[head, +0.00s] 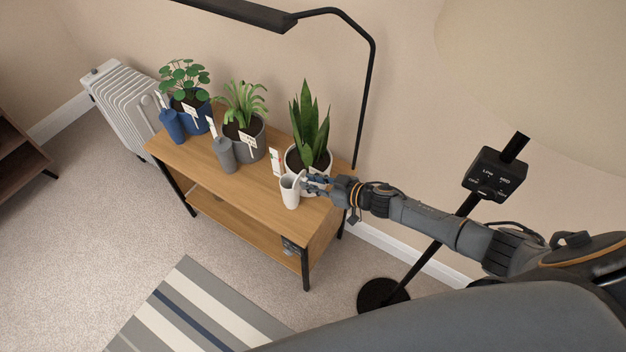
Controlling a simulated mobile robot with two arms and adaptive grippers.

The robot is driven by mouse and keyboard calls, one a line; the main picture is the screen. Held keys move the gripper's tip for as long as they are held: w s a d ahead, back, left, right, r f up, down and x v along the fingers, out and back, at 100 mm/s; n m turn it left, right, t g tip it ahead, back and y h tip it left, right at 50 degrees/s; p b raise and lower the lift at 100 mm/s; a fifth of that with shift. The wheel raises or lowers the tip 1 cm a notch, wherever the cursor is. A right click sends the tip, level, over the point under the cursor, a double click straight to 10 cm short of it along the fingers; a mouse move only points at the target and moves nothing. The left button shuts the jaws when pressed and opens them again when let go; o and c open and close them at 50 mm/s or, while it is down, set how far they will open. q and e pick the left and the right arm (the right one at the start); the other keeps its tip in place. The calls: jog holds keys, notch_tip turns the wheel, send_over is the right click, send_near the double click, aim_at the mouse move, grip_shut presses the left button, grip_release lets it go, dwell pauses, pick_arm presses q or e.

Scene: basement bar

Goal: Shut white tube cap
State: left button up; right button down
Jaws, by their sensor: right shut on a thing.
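The white tube (290,194) stands upright at the front right of the wooden table, in front of the snake plant. My right gripper (306,183) reaches in from the right and is shut at the upper right side of the tube. The fingers are at its top rim, where the cap is. The cap is small and partly hidden by the fingers, so its exact angle is hard to tell. My left gripper is not in view.
Potted plants line the table (258,190), including the snake plant (310,130). A grey tube (225,155) and a blue tube (172,124) stand farther left. A black lamp arm (368,110) rises behind the table. A black stand (440,230) is near my right arm.

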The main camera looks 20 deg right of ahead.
jog(key=c, duration=1.2)
grip_release()
jog(key=v, duration=1.2)
jog(key=shift+a, duration=0.1)
